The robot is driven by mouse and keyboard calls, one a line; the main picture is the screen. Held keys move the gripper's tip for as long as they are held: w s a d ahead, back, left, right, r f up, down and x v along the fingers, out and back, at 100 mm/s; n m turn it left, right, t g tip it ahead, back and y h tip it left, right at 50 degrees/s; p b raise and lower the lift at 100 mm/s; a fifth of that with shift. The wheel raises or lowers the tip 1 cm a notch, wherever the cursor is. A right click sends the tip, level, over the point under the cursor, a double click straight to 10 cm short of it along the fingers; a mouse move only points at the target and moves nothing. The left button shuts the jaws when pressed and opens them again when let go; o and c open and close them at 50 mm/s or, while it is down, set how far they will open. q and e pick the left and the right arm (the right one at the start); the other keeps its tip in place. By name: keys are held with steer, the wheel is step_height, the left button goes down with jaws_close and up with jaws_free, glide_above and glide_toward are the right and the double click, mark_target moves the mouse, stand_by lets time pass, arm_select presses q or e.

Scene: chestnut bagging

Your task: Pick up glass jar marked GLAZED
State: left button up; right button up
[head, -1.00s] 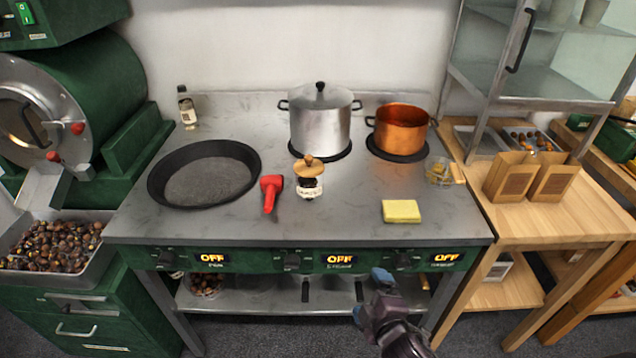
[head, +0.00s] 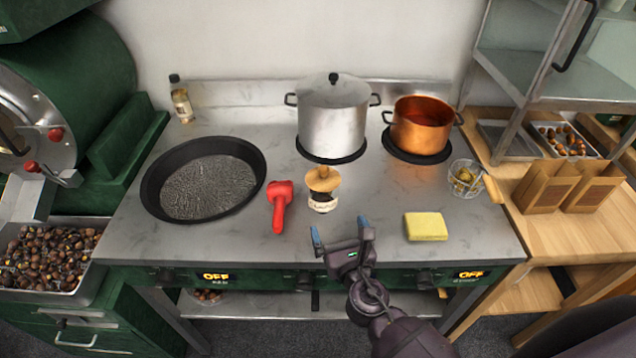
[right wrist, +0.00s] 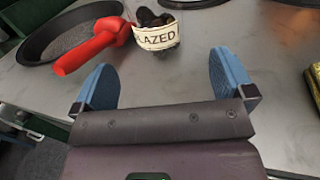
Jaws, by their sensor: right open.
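The glass jar marked GLAZED (head: 322,200) stands upright on the steel stove top, with a wooden lid (head: 322,179) on it. In the right wrist view the jar (right wrist: 156,36) shows a cream label reading "LAZED" and dark contents; its top is cut off by the frame. My right gripper (head: 342,232) is open and empty at the stove's front edge, just in front of the jar and a little to its right. Its blue fingers (right wrist: 160,80) point toward the jar without touching it. My left gripper is not in view.
A red-handled tool (head: 279,205) lies close to the jar's left. A black pan (head: 150,190) is further left. A steel pot (head: 333,115) and copper pot (head: 421,130) stand behind. A yellow sponge (head: 426,227) and glass container (head: 463,180) are to the right.

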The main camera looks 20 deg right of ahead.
mark_target(327, 203)
steer(key=w, duration=0.4)
steer(key=shift+w, duration=0.4)
steer(key=shift+w+r+p, duration=0.15)
steer(key=shift+w+p, duration=0.15)
steer(key=shift+w, duration=0.45)
steer(key=w, duration=0.3)
steer(key=shift+w+a+r, duration=0.1)
steer(key=shift+w+a, duration=0.05)
steer(key=shift+w, duration=0.6)
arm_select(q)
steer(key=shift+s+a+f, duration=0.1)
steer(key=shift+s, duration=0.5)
arm_select(e)
steer(key=shift+c, duration=0.2)
steer(key=c, duration=1.1)
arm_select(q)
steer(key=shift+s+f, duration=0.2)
arm_select(e)
steer(key=shift+o, duration=0.2)
